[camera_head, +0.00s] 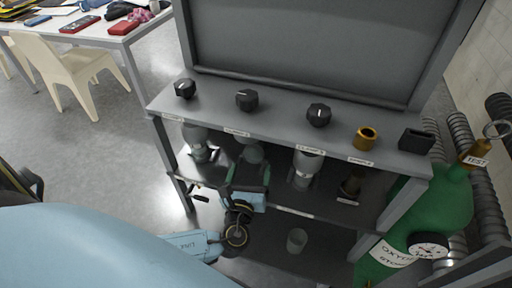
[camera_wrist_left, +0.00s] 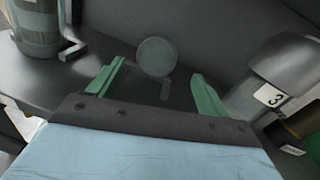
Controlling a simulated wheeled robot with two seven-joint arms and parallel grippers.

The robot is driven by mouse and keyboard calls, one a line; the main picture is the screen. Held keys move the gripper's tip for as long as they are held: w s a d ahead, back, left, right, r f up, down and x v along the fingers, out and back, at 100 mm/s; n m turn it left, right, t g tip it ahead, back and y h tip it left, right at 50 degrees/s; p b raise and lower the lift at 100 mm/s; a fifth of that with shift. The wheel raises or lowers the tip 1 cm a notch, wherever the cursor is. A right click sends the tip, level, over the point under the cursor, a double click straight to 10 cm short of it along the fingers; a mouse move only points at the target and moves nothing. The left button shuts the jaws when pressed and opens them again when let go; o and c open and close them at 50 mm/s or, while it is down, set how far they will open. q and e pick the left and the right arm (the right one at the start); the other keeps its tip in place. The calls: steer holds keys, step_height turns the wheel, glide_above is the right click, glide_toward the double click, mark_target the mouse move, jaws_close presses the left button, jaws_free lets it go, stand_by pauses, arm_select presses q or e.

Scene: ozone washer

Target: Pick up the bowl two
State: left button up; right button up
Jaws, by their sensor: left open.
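The grey piece in second place from the left on the middle shelf (camera_head: 251,153), which I take for bowl two, stands partly hidden behind my left gripper. In the left wrist view it seems to be the round grey disc with a small bent stalk (camera_wrist_left: 156,57); its own number does not show. My left gripper (camera_head: 249,182) reaches over the shelf's front edge. Its green fingers are apart with nothing between them, one to each side of the piece in the left wrist view (camera_wrist_left: 158,84). I cannot tell how far off the piece is. My right gripper is not in view.
A grey piece (camera_head: 198,142) stands to the left and another marked 3 (camera_wrist_left: 285,68) close to the right. The upper shelf (camera_head: 278,113) with several knobs overhangs them. A clear cup (camera_head: 297,239) is lower down. A green oxygen tank (camera_head: 440,205) stands right.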

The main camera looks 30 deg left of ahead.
mark_target(253, 155)
arm_select(q)
steer(key=x, duration=0.7)
steer(key=shift+w+a+r, duration=0.15)
steer(key=shift+w+a, duration=0.1)
steer(key=shift+a, duration=0.1)
steer(key=c, duration=1)
steer(key=shift+c, duration=0.8)
steer(key=shift+s+r, duration=0.1)
steer(key=shift+r, duration=0.1)
